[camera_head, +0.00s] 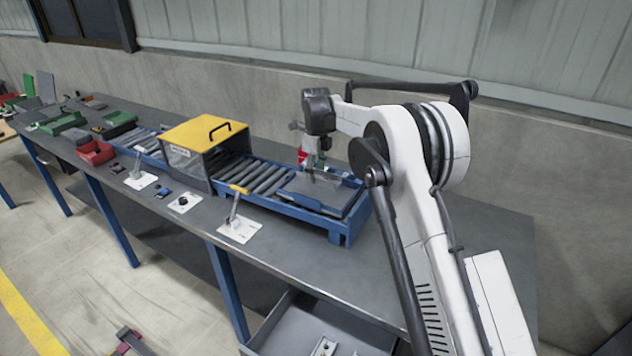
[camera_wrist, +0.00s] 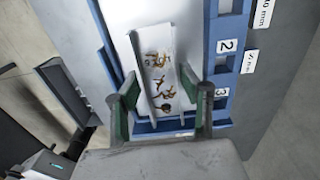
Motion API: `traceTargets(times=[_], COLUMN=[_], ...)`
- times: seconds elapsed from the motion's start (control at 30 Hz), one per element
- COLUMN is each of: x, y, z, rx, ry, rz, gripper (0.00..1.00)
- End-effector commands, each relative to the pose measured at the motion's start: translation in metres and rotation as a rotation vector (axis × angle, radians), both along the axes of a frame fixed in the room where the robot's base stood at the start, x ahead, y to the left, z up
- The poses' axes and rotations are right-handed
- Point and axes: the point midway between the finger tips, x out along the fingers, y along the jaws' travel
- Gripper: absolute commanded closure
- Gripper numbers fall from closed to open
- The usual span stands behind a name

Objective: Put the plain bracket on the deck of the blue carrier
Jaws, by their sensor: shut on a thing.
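My gripper (camera_wrist: 160,92) is shut on a light grey, channel-like metal piece with raised side edges and brown rust-like marks, which appears to be the bracket (camera_wrist: 158,68). The green-padded fingers press on its two sides. Beyond it in the wrist view is a blue frame (camera_wrist: 222,45) around a grey surface, with labels reading 2 and 3. In the head view my gripper (camera_head: 314,160) is over the right end of the blue roller conveyor, above a dark grey plate with blue edges (camera_head: 318,193), perhaps the carrier. The held piece is too small there to make out. Contact with the plate cannot be judged.
A yellow-topped box (camera_head: 205,133) spans the conveyor rollers (camera_head: 255,174) left of my gripper. White cards with levers (camera_head: 238,228) lie along the bench front. Red (camera_head: 96,153) and green bins stand farther left. An open drawer (camera_head: 325,330) is below. The bench right of the conveyor is clear.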

Motion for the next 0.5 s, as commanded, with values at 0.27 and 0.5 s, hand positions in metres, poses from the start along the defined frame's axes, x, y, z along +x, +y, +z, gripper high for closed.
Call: traceTargets(times=[0.27, 0.5], x=[0.001, 0.000], y=[-0.001, -0.001], z=[-0.026, -0.041], rx=[0.000, 0.000], ry=[0.000, 0.000], rz=[0.000, 0.000], gripper=[0.92, 0.92])
